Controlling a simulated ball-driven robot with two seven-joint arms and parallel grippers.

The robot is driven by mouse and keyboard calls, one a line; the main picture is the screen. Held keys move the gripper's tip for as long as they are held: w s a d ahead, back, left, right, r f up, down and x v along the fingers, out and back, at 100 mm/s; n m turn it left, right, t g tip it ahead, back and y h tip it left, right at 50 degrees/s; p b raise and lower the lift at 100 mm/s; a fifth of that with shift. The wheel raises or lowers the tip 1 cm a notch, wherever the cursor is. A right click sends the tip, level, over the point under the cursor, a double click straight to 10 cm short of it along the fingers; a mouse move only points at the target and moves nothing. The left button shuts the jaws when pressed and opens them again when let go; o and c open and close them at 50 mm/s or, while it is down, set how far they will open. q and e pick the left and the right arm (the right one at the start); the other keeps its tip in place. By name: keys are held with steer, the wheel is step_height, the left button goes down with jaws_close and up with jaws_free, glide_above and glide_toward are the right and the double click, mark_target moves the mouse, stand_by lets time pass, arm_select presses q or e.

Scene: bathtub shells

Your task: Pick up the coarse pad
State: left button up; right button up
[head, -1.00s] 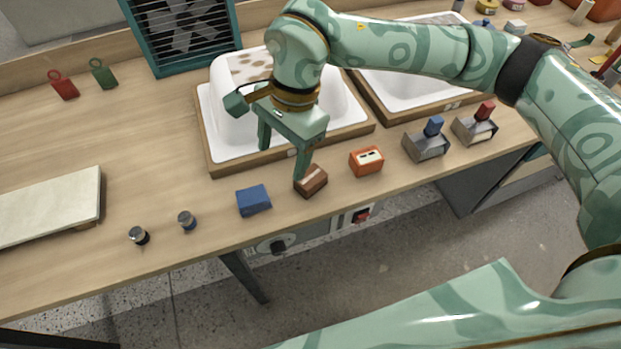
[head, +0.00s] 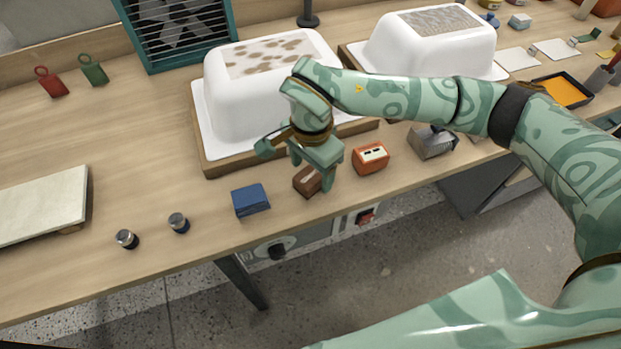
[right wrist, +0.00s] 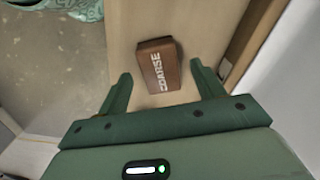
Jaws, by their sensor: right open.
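The coarse pad (head: 304,183) is a small brown block near the front edge of the bench. In the right wrist view the coarse pad (right wrist: 158,65) shows white "COARSE" lettering on its top. My right gripper (head: 312,172) is open and points down over the pad, hiding part of it in the head view. In the right wrist view the pad appears between and slightly beyond the open fingertips (right wrist: 160,72), with a gap on both sides. I cannot tell how far above the bench the tips are. My left gripper is not in view.
A blue block (head: 251,200) lies left of the pad and an orange block (head: 370,158) lies right of it. A white tub shell (head: 262,105) on a wood-framed base stands behind. Two small knobs (head: 178,222) sit further left. The bench's front edge is close.

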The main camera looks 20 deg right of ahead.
step_height(320, 180, down, 3)
steer(key=shift+r, duration=0.2)
steer(key=shift+c, duration=0.4)
steer(key=c, duration=1)
steer(key=shift+r, duration=0.2)
